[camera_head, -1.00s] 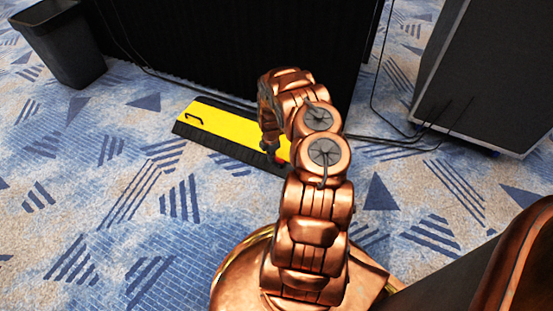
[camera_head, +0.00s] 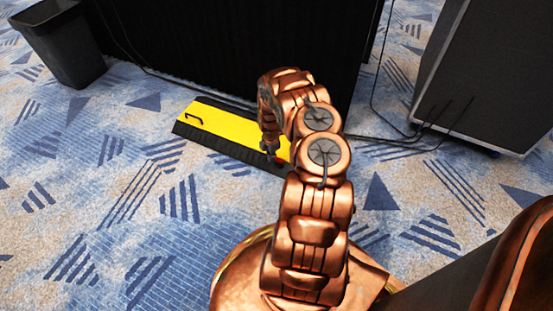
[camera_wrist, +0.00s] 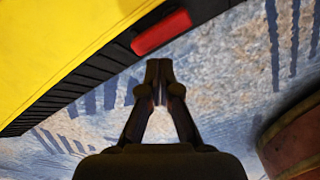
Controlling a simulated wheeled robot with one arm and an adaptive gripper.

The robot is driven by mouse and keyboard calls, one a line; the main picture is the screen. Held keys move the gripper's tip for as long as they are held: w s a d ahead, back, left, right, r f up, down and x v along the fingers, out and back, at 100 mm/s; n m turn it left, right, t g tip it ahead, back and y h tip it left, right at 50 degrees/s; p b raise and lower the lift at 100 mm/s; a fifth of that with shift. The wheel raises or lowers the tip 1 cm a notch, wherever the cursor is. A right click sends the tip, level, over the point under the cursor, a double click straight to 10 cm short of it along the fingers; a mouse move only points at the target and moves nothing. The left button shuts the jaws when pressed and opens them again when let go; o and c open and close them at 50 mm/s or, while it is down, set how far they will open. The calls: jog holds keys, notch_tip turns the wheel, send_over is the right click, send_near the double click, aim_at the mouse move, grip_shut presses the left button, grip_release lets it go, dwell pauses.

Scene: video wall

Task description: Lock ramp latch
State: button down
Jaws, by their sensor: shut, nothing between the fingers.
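A yellow ramp with black ribbed edges (camera_head: 222,124) lies on the carpet along the black draped panel. It also shows in the wrist view (camera_wrist: 60,40). A red latch (camera_wrist: 162,33) sits at the ramp's near black edge in the wrist view. In the head view my arm hides most of the ramp's right end. My gripper (camera_wrist: 158,68) is shut and empty, its tips just below the red latch in the wrist picture. I cannot tell whether they touch it. In the head view my gripper (camera_head: 271,156) is low over the ramp's near edge.
A black draped panel (camera_head: 225,50) stands behind the ramp. A dark bin (camera_head: 62,45) is at the upper left, and a dark case (camera_head: 490,75) is at the right. Cables (camera_head: 385,143) run along the floor. Patterned carpet (camera_head: 90,200) is clear at the left.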

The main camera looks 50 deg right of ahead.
jog(key=shift+f, duration=0.8)
